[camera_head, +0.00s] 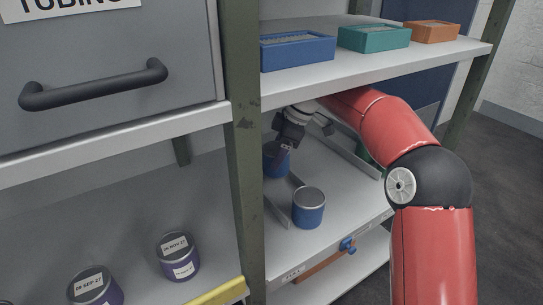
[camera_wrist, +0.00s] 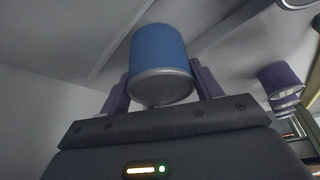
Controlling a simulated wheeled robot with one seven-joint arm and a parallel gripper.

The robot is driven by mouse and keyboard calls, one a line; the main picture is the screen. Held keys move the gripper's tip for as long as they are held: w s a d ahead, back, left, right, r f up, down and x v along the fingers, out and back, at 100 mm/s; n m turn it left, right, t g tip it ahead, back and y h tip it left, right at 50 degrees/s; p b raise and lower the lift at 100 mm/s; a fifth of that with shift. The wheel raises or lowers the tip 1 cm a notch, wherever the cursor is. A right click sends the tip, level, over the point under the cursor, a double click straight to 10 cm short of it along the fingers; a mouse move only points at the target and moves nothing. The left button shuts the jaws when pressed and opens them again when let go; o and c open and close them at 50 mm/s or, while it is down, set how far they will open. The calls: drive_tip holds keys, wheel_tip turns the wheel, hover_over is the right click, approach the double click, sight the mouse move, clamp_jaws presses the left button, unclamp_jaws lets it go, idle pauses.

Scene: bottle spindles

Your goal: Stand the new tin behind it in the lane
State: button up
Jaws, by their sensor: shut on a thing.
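My gripper (camera_head: 281,150) reaches in under the upper shelf and is shut on a blue tin (camera_head: 273,163), near the green post. In the wrist view the held blue tin (camera_wrist: 160,58) sits between the two fingers, with its pale rim toward the camera. Whether its base touches the shelf is hidden. Another blue tin (camera_head: 308,210) with a grey lid stands upright near the front of the middle shelf, nearer the camera than the held tin. A low divider (camera_head: 276,207) runs to its left, and another divider (camera_head: 352,153) runs to its right, partly behind my arm.
The upper shelf (camera_head: 375,61) is close above my arm, with blue, teal and orange bins on it. The green post (camera_head: 243,150) stands left of the gripper. Purple dated tins (camera_head: 178,256) stand on the left shelf. A blue knob (camera_head: 347,245) is on the shelf's front edge.

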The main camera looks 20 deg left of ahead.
drive_tip(key=shift+s+a, duration=0.15)
drive_tip(key=shift+a, duration=0.35)
drive_tip(key=shift+s+a, duration=0.15)
drive_tip(key=shift+a, duration=0.35)
drive_tip(key=shift+d+f+b, duration=0.1)
drive_tip(key=shift+f+b, duration=0.25)
drive_tip(key=shift+f, duration=0.35)
drive_tip(key=shift+f, duration=0.1)
drive_tip(key=shift+f, duration=0.55)
drive_tip(key=o, duration=1.2)
